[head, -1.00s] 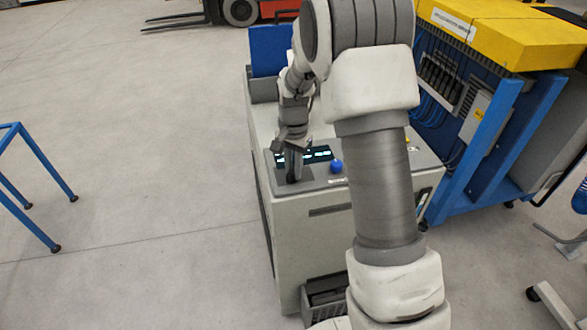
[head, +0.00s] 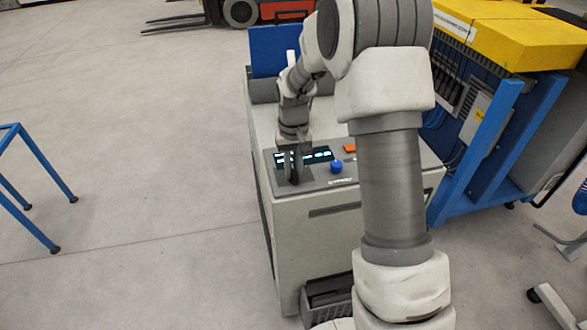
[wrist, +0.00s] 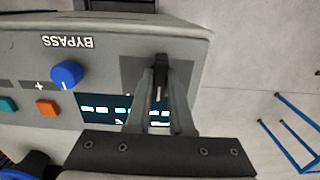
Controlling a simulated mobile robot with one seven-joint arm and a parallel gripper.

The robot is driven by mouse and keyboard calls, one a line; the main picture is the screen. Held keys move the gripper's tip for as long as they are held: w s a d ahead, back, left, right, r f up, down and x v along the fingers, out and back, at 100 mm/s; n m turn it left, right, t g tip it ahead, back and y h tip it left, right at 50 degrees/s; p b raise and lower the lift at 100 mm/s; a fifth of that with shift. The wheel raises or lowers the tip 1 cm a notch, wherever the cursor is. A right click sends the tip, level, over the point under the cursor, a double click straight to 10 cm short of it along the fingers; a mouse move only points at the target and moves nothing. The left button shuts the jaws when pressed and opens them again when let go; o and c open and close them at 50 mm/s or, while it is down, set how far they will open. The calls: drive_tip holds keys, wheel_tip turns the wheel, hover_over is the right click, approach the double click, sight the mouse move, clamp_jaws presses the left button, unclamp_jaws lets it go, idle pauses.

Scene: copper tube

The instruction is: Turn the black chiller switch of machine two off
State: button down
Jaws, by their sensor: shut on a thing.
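The black chiller switch (wrist: 161,66) sits on a dark plate near one end of the grey machine's top panel. In the wrist view my gripper (wrist: 160,85) reaches it with both fingers, one on each side, and is shut on it. The switch handle points along the line of the fingers. In the head view my gripper (head: 294,178) points down onto the left front of the machine (head: 325,235), where it mostly hides the switch. No label naming the machine can be read.
A blue knob (wrist: 67,74) beside the word BYPASS, a lit display (wrist: 92,107) and orange (wrist: 47,107) and teal (wrist: 8,105) buttons share the panel. A blue and yellow machine (head: 500,35) stands at the right. A blue frame (head: 40,165) stands left, with clear floor between.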

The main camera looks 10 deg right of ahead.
sight(293, 170)
idle(0.4)
drive_tip(key=c, duration=0.8)
unclamp_jaws()
drive_tip(key=shift+r, duration=0.1)
wheel_tip(293, 170, up, 17)
drive_tip(key=p, duration=0.1)
drive_tip(key=shift+r, duration=0.15)
